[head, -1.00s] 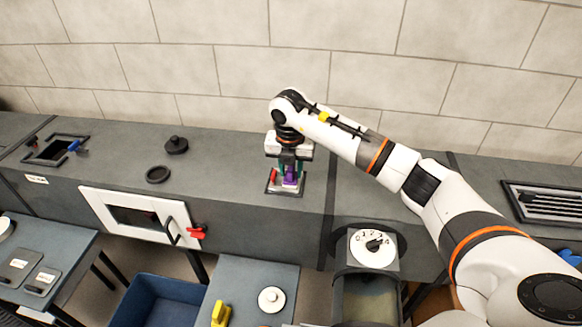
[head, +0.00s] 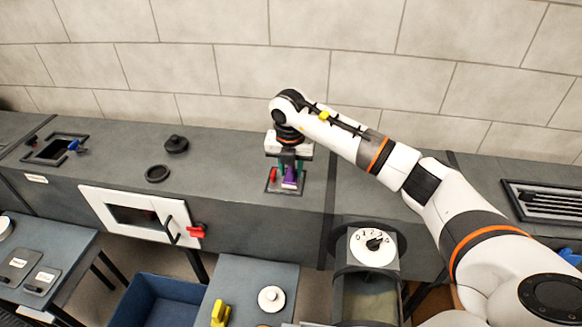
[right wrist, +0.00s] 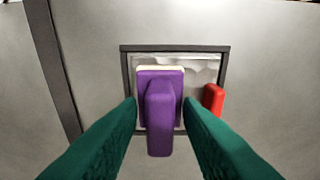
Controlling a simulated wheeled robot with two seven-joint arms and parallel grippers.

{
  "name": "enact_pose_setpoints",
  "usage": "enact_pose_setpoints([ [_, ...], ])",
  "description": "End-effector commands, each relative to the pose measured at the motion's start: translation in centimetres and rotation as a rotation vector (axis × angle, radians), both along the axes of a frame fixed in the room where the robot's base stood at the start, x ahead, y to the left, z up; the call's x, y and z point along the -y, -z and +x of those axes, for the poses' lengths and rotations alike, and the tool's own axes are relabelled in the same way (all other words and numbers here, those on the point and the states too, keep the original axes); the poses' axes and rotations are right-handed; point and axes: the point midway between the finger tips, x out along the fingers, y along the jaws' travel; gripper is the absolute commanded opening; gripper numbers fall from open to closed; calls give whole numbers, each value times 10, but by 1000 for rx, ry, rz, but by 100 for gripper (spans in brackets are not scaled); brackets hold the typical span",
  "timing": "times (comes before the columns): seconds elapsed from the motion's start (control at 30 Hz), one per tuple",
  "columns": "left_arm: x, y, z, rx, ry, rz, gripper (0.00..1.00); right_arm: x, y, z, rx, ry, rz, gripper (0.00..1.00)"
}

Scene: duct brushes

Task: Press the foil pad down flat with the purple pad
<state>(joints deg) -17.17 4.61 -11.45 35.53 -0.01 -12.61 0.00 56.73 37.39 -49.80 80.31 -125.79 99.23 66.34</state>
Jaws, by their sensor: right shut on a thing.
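The purple pad (head: 290,179) has a purple block and handle with a pale layer along its far edge. In the right wrist view the purple pad (right wrist: 160,118) lies over the dark-framed opening. My right gripper (head: 289,168) points down there, shut on its handle; its green fingers (right wrist: 161,106) are on both sides. The foil pad (right wrist: 203,70) shows as a crinkled silvery strip inside the frame, behind and right of the purple pad. The rest of it is hidden under the purple pad. I cannot tell whether the two touch. My left gripper is not in view.
A red piece (right wrist: 213,98) stands at the frame's right edge, close to my right finger. On the grey duct (head: 225,165) are a black knob (head: 176,144) and a black ring (head: 158,174). A white hatch (head: 142,217) is in its front.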

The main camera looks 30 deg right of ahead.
Motion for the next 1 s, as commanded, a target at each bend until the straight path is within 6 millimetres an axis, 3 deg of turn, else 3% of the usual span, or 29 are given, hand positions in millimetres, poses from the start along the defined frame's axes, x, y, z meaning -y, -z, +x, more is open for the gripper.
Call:
enact_pose_setpoints([
  [0.37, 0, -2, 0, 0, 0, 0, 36, 0, 1, -2, -9, -1, -1, 14],
  [1.0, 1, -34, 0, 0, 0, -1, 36, 0, -52, -1, -3, 0, 0, 14],
])
